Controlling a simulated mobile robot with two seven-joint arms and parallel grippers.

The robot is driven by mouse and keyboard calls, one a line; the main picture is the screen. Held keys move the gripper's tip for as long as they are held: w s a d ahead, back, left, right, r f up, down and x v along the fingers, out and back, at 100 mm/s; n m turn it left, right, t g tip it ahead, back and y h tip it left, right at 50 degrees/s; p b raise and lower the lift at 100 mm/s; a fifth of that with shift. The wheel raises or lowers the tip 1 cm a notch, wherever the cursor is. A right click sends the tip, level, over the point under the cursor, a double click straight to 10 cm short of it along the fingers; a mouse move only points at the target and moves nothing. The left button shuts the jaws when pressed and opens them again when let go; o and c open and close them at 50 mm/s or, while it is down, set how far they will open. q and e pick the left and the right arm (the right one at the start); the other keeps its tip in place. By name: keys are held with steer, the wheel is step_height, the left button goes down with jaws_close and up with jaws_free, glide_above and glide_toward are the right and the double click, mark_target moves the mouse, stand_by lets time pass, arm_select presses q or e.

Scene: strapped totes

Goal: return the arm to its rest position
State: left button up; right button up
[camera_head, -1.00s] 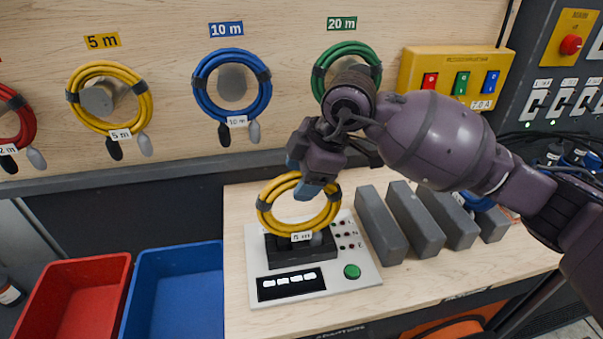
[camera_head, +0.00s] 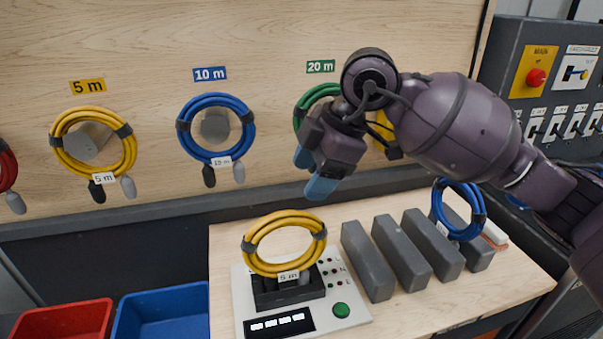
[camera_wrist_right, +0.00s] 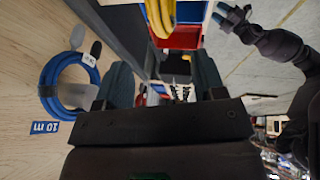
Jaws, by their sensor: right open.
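My right gripper (camera_head: 312,180) hangs in front of the pegboard, above and a little right of the cable tester, with its blue fingertips apart and nothing between them. The right wrist view shows its two fingers (camera_wrist_right: 163,85) spread. The yellow coil (camera_head: 284,244) stands upright on the black holder of the white tester (camera_head: 355,312), below the gripper and apart from it. My right arm (camera_head: 460,125) comes in from the right and partly hides the green coil (camera_head: 306,102) and the yellow switch box. In the right wrist view my other arm's gripper (camera_wrist_right: 232,14) shows at the top.
Yellow (camera_head: 62,128) and blue (camera_head: 183,130) coils hang on pegs at left. Grey blocks (camera_head: 366,262) stand on the bench, with another blue coil (camera_head: 474,210) at their right end. Red (camera_head: 60,322) and blue (camera_head: 165,312) bins stand lower left. A control panel (camera_head: 535,70) is at right.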

steer(key=s+a+r+n+g+y, duration=0.2)
steer(key=s+a+n+g+y, duration=0.2)
steer(key=s+a+y, duration=0.6)
steer(key=w+d+f+m+t+h, duration=0.2)
steer(key=w+d+m+t, duration=0.2)
steer(key=d+m+t, duration=0.7)
steer(key=w+d+f+m+t+h, duration=0.1)
steer(key=w+d+m+t+h, duration=0.25)
steer(key=d+m+t, duration=0.7)
steer(key=s+d+f+m+g+h, duration=0.1)
steer(key=d+f+m+h, duration=0.15)
steer(key=f+h, duration=0.35)
steer(key=s+d+f+m+h, duration=0.2)
steer(key=d+f+h, duration=0.2)
steer(key=f, duration=0.3)
steer(key=s+d+f+n+g, duration=0.1)
steer(key=s+d+f+g, duration=0.2)
steer(key=s+f+g, duration=0.55)
steer(key=s+d+f+g, duration=0.2)
steer(key=s+f+g, duration=0.55)
steer(key=s, duration=0.65)
steer(key=w+f+n+t, duration=0.1)
steer(key=w+f+t, duration=0.6)
steer(key=f, duration=0.5)
steer(key=shift+w+t, duration=0.2)
steer(key=shift+t, duration=1.15)
